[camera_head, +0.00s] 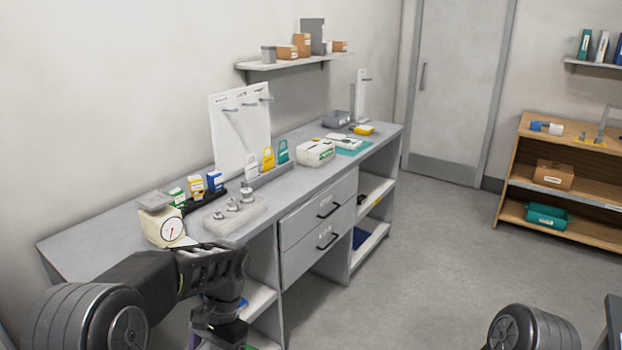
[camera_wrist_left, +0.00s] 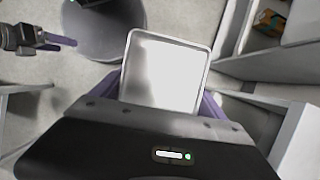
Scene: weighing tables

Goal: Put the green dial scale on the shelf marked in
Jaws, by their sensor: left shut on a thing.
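My left gripper (camera_head: 236,312) is low in front of the bench's near end. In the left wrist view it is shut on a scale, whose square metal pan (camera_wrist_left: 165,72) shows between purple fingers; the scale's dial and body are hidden. A cream dial scale (camera_head: 165,227) with a red needle stands on the bench top, behind my left arm. Open shelves lie under the bench: a near one (camera_head: 258,300) beside my left gripper, and a far one (camera_head: 376,190). I cannot read a mark on either. My right gripper (camera_wrist_left: 55,42) shows small at the wrist view's top left; its opening is unclear.
The grey bench (camera_head: 90,240) carries small boxes, a weight block (camera_head: 235,215), padlocks and a white box (camera_head: 315,152). Two drawers (camera_head: 318,225) separate the under-bench shelves. A wooden rack (camera_head: 510,180) stands at the right. The floor (camera_head: 430,250) between is clear.

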